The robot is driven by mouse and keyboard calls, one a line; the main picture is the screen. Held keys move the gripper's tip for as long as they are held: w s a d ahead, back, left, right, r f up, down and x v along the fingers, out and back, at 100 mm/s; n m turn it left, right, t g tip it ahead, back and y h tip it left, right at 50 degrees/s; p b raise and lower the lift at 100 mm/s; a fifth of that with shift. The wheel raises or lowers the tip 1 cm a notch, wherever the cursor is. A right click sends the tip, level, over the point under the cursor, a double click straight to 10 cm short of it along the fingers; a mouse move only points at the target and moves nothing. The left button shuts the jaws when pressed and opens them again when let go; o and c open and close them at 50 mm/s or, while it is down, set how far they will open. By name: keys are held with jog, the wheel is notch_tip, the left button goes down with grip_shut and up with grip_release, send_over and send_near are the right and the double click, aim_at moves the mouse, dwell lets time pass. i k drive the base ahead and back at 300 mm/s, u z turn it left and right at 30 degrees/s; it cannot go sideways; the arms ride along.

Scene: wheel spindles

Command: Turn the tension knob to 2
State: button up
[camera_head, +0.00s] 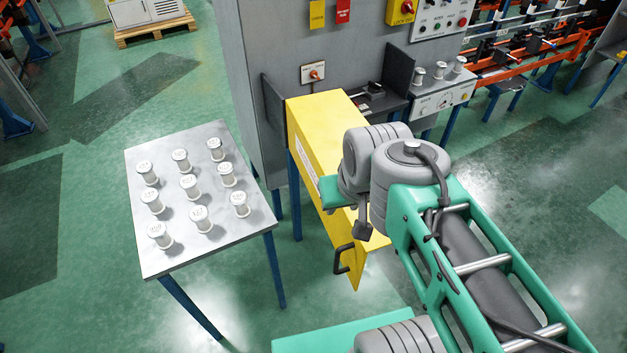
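A white sloped control box (443,99) stands on the bench at the right of the grey cabinet, with a round dial and small controls on its face. A small orange-red knob (316,74) sits on a white plate on the cabinet wall. A red rotary switch (407,8) on a yellow plate is at the top edge. The labels are too small to read, so I cannot tell which is the tension knob or where it is set. My arm's grey joints are in front of the yellow guard, and I cannot make out my gripper.
A yellow guard (322,130) with a black handle (343,259) juts out from the cabinet. A metal table (143,252) at the left holds several white spools. More spools stand atop the control box.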

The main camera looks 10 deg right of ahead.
aim_at(374, 88)
jog(key=k, duration=1)
jog(key=z, duration=1.25)
jog(key=i, duration=3.75)
jog(key=u, duration=3.8)
jog(key=i, duration=0.45)
jog(key=u, duration=0.05)
